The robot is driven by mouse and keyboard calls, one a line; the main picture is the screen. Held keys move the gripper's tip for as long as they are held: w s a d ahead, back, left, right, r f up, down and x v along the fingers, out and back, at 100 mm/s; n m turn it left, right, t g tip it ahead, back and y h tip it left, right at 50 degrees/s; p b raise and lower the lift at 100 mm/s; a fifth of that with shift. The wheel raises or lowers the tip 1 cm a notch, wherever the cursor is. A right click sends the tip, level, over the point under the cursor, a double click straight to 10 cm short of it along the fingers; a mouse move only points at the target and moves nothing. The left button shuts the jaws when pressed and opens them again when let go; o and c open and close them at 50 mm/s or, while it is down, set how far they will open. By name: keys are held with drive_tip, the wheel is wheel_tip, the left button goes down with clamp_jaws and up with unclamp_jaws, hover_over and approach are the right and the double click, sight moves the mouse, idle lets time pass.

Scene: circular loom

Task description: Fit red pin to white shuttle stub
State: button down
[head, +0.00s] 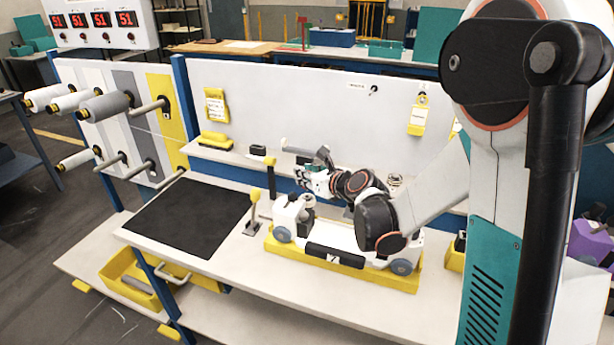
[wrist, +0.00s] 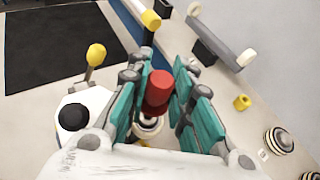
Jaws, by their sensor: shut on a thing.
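My gripper (wrist: 157,95) is shut on the red pin (wrist: 158,90), which stands between its teal fingers in the wrist view. Directly below the pin, a pale ringed round part (wrist: 149,125) shows between the fingers; it looks like the stub. I cannot tell whether the pin touches it. The white shuttle (head: 335,237) lies in a yellow cradle on the bench, and its end with a black knob (wrist: 72,117) shows at the wrist view's left. In the head view my gripper (head: 312,181) is above the shuttle's left part, and the pin cannot be made out.
A yellow-topped lever (head: 255,196) stands left of the shuttle, and a yellow-topped post (head: 270,162) is behind it. A black mat (head: 188,222) covers the bench's left. A low shelf (head: 225,153) runs along the back panel. Striped round parts (wrist: 278,141) lie at the wrist view's right.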

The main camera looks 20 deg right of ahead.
drive_tip(key=shift+f+b, duration=1.25)
drive_tip(key=shift+f, duration=0.15)
idle(0.5)
drive_tip(key=shift+r, duration=0.25)
drive_tip(key=shift+f+b, duration=0.25)
drive_tip(key=shift+b, duration=0.1)
idle(2.3)
drive_tip(key=c, duration=1.3)
unclamp_jaws()
drive_tip(key=shift+c, duration=0.2)
drive_tip(key=shift+s, duration=0.1)
drive_tip(key=v, duration=1.2)
